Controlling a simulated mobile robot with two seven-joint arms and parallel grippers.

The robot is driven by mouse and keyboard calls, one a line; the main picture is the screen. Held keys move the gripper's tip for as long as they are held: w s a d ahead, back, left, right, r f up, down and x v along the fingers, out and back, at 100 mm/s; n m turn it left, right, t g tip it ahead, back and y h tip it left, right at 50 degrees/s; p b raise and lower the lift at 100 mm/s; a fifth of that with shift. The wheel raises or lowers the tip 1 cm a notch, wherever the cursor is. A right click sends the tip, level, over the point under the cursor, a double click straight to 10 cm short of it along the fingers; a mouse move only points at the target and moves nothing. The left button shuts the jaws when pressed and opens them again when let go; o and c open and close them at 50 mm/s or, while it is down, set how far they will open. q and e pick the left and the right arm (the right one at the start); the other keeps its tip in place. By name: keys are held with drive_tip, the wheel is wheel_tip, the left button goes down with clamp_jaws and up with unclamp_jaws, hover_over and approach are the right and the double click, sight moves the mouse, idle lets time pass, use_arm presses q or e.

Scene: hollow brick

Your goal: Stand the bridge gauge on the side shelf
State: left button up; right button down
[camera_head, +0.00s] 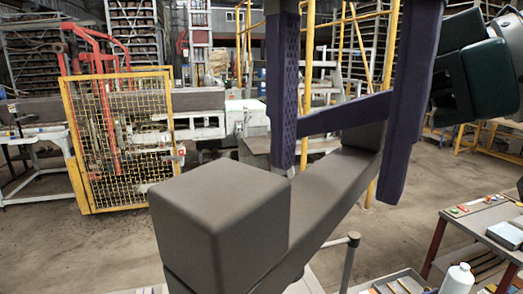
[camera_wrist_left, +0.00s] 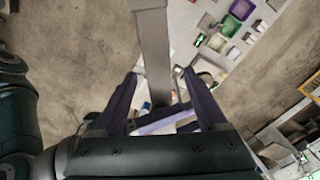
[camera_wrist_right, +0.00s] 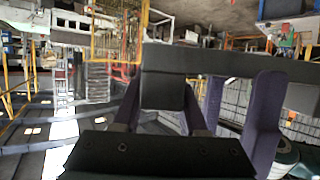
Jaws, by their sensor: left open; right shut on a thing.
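The bridge gauge (camera_head: 222,215) is a grey-brown bar with a thick block at each end. In the head view one block is close at the front, and the bar runs back to the right. My right gripper (camera_wrist_right: 162,108) is shut on the gauge's far block, with the bar (camera_wrist_right: 235,63) crossing above it. My left gripper (camera_head: 338,186) points down from above and is open, its purple fingers apart. In the left wrist view the bar (camera_wrist_left: 152,45) lies between those fingers; contact cannot be told. I cannot tell for sure which surface is the side shelf.
A grey table (camera_head: 480,218) with small items stands at the right. A white bottle (camera_head: 457,279) and a tray stand at the bottom right. A yellow mesh guard (camera_head: 122,140) stands at the back left. Open concrete floor shows between them.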

use_arm(q)
drive_tip(key=shift+w+a+f, duration=0.1)
drive_tip(key=shift+a+f, duration=0.05)
drive_tip(key=shift+f, duration=0.25)
use_arm(e)
drive_tip(key=v, duration=0.9)
